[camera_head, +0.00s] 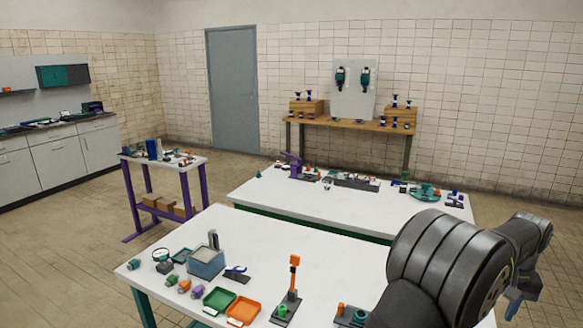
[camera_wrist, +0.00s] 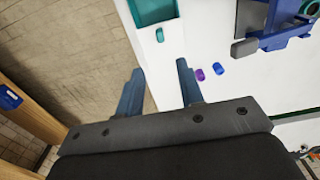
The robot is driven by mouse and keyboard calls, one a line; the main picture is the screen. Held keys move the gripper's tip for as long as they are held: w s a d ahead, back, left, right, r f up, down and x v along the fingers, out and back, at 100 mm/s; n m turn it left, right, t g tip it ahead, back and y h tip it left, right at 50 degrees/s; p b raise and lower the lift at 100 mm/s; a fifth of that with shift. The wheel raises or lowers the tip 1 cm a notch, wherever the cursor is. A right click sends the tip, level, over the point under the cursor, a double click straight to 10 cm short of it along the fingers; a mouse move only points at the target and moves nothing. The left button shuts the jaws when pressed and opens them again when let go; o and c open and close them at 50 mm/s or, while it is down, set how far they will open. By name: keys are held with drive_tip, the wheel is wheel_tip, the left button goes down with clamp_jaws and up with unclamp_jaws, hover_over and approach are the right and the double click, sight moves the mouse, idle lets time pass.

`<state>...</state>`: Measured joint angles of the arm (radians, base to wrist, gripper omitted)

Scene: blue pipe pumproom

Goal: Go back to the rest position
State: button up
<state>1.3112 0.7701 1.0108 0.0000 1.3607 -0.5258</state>
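My gripper (camera_wrist: 160,67) shows in the wrist view with its two blue fingers apart and nothing between them. Behind the fingers are the floor and the edge of a white table (camera_wrist: 165,105). In the head view my dark arm fills the lower right, and part of my gripper (camera_head: 514,304) shows as a blue finger beyond the right side of the near table (camera_head: 340,255). The finger opening cannot be seen there.
On the near table are a green tray (camera_head: 219,299), an orange tray (camera_head: 243,311), a blue-grey bin (camera_head: 206,264) and an orange-topped upright fixture (camera_head: 293,275). A second white table (camera_head: 300,202) stands behind. The wrist view shows a teal tray (camera_wrist: 154,12) and small purple (camera_wrist: 200,74) and blue (camera_wrist: 218,68) pieces.

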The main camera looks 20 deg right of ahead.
wheel_tip(320, 180, down, 13)
drive_tip(key=shift+r, duration=0.2)
drive_tip(key=shift+s+a, duration=0.1)
